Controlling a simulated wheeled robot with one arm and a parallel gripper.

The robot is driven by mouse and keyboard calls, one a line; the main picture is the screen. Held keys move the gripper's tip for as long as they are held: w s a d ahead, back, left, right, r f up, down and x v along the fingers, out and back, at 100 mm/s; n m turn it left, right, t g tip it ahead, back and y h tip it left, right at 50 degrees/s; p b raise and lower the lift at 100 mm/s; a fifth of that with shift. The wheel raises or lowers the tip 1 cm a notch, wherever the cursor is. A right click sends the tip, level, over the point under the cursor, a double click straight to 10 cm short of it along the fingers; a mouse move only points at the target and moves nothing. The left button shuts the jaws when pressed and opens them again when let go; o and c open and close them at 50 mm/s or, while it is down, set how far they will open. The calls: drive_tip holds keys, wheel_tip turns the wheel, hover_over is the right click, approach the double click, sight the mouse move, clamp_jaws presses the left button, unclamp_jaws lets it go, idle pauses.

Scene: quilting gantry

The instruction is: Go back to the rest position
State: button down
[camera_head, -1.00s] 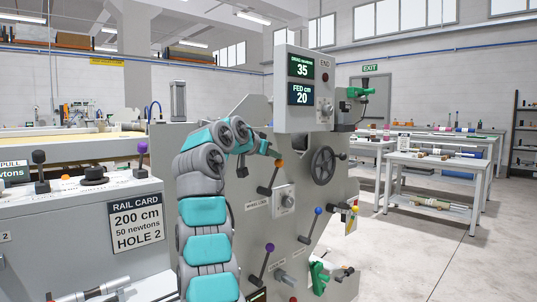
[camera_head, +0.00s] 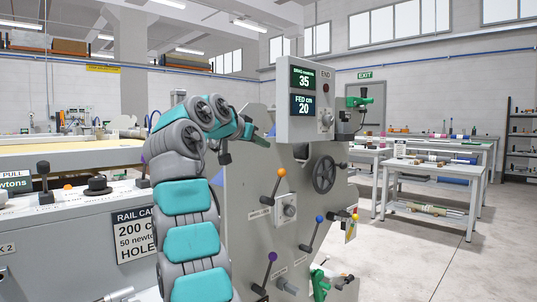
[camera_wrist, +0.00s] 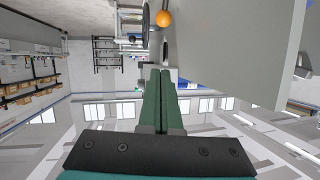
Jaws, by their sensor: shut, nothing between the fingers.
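My arm is raised in front of the grey machine end panel in the head view. My gripper (camera_head: 268,140) is at its end, left of the panel's display box (camera_head: 303,117) and above the lever with the orange knob (camera_head: 281,172). In the wrist view its two green fingers (camera_wrist: 162,75) lie together, shut and empty. The orange knob (camera_wrist: 163,18) shows beyond the fingertips there, apart from them.
Levers with a blue knob (camera_head: 319,219) and a purple knob (camera_head: 271,257) and a handwheel (camera_head: 324,174) stick out of the panel. A control console (camera_head: 70,240) stands left of my arm. Work tables (camera_head: 428,190) stand at the right, with open floor before them.

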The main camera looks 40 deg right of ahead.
drive_tip(key=w+a+f+n+t+y, duration=0.1)
drive_tip(key=a+f+n+y, duration=0.2)
drive_tip(key=a+f+n, duration=0.5)
drive_tip(key=s+a+f+n+g+y, duration=0.1)
drive_tip(key=s+a+f+n+y, duration=0.25)
drive_tip(key=s+a+f, duration=0.5)
drive_tip(key=s+a+f+n+g+y, duration=0.1)
drive_tip(key=s+a+f+g+y, duration=0.1)
drive_tip(key=s+a+f, duration=0.4)
drive_tip(key=s+a+f+n+g+y, duration=0.1)
drive_tip(key=s+a+f+g+y, duration=0.1)
drive_tip(key=s+a+f, duration=0.5)
drive_tip(key=s+a+f+n+g+y, duration=0.1)
drive_tip(key=s+a+f, duration=0.6)
drive_tip(key=s+f, duration=0.9)
drive_tip(key=s+n+y, duration=0.1)
drive_tip(key=s+y, duration=0.1)
drive_tip(key=s, duration=0.2)
drive_tip(key=shift+a+g, duration=0.2)
drive_tip(key=shift+g, duration=0.2)
drive_tip(key=shift+s, duration=0.1)
